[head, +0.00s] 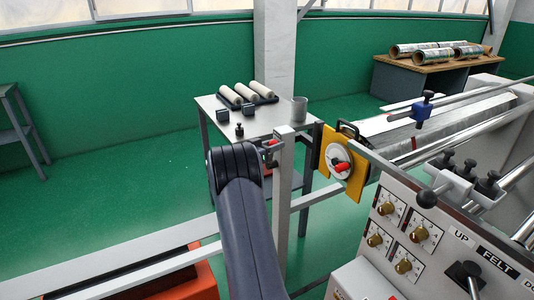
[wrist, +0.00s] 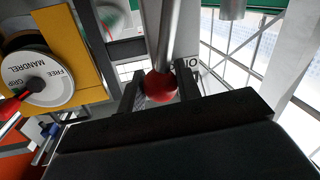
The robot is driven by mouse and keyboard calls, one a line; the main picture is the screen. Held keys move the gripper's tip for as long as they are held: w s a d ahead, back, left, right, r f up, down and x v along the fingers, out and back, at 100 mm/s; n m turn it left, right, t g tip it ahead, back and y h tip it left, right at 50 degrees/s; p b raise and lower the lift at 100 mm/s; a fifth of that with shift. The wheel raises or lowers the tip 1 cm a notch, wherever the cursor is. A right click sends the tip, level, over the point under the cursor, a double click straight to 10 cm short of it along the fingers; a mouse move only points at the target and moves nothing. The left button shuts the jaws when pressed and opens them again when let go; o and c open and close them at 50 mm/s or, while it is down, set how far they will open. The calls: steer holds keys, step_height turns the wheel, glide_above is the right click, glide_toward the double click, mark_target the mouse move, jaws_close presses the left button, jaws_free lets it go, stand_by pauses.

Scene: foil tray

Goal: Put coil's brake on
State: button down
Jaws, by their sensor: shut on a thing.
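My gripper (wrist: 160,92) is shut on a red ball knob (wrist: 161,88) at the end of a grey metal lever (wrist: 164,35) in the wrist view. One dark finger is on each side of the knob. A plate marked "I O" (wrist: 188,70) shows just behind the knob, partly hidden. In the head view a grey post (head: 284,195) stands right beside my arm, with a small red part (head: 271,142) near its top. My arm hides the gripper there. I cannot tell the brake's setting from these views.
A yellow plate (head: 343,162) with a white mandrel dial and red handle is right of the post; the dial (wrist: 38,80) is close left in the wrist view. A control panel (head: 410,230) stands front right. A small table (head: 245,118) holds rolls behind.

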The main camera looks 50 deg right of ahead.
steer(key=shift+w, duration=0.1)
steer(key=c, duration=1.1)
jaws_free()
steer(key=shift+o, duration=0.2)
steer(key=w+a+b, duration=0.1)
steer(key=a+b, duration=0.1)
steer(key=a, duration=0.8)
steer(key=shift+a+r, duration=0.15)
steer(key=shift+a, duration=0.25)
steer(key=shift+w, duration=0.1)
steer(key=shift+c, duration=0.4)
